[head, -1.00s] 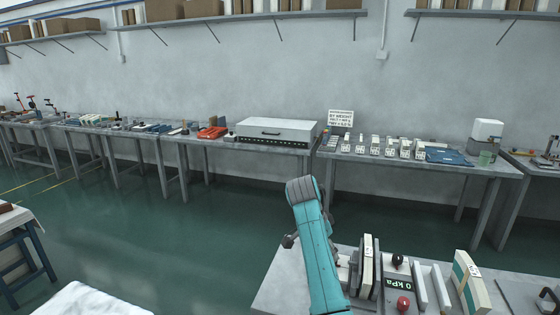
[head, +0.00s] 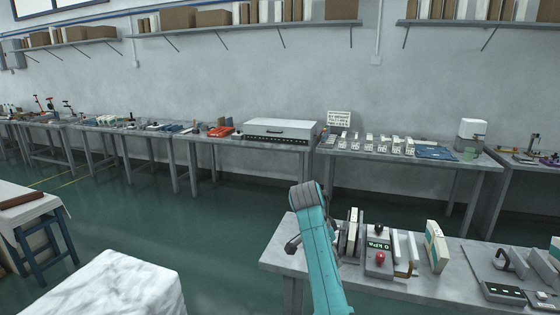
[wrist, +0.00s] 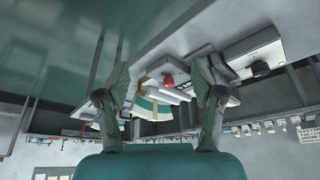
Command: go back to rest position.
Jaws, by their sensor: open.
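My gripper (wrist: 160,68) is open in the wrist view, with its two dark fingers apart and nothing held between them. Beyond the fingers the wrist view shows a workbench with a red knob (wrist: 168,80) on a device and a cream block with a teal band. In the head view my teal arm reaches up in front of the near bench (head: 282,258) and mostly hides my gripper.
A marble-topped block (head: 115,285) and a cloth-covered table (head: 25,212) stand left. Green floor (head: 200,235) is clear between them and the back benches.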

